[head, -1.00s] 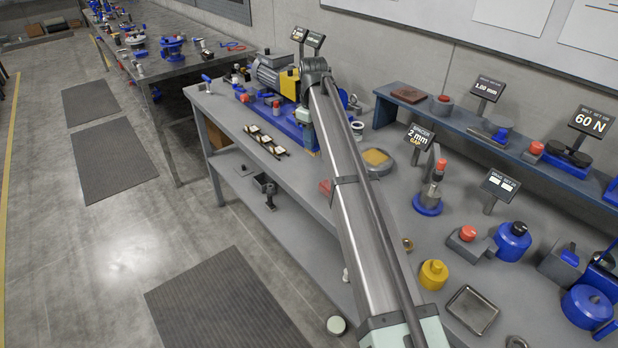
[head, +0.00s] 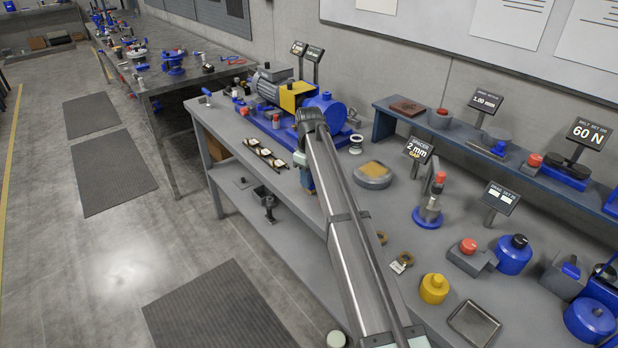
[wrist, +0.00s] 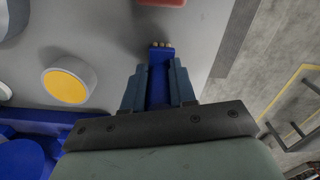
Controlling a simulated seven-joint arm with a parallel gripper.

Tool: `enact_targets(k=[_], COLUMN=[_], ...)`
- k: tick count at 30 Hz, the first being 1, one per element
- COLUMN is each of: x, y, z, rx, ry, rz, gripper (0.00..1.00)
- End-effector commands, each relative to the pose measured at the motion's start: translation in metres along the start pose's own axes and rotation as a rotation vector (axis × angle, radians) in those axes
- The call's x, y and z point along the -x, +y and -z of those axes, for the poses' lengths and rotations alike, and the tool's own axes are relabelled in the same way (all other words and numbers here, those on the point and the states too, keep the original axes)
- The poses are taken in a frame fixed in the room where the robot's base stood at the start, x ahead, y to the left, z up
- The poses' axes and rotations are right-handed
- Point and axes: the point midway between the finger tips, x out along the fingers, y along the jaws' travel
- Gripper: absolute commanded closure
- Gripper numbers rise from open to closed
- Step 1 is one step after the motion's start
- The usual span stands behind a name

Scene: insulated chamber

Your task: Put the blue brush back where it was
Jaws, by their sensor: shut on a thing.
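The blue brush (wrist: 158,75) is in my gripper (wrist: 159,88) in the wrist view. The two dark blue fingers press on its sides, and its short tan bristles stick out past the fingertips over the grey bench (wrist: 115,30). I cannot tell whether the bristles touch the bench. In the head view, my arm's end (head: 306,178) is over the bench's front edge, near the blue pump base. The fingers and the brush are hidden there or too small to make out. No marked place for the brush can be made out.
A round grey dish with a yellow pad (wrist: 66,86) lies left of the brush; the head view also shows it (head: 372,174). A red block (wrist: 163,3) is ahead. Floor lies beyond the bench edge.

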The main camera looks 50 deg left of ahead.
Motion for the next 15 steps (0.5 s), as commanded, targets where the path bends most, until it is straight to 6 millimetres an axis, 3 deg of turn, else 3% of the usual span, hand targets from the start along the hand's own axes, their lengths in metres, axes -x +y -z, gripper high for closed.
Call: enact_targets(k=[11,12,15], x=[-0.0032,-0.0033,-0.0031], y=[0.0000,0.0000,0.0000], z=[0.0000,0.0000,0.0000], rx=[0.000,0.000,0.000], ry=[0.000,0.000,0.000], rz=[0.000,0.000,0.000], gripper=[1.00,0.72,0.63])
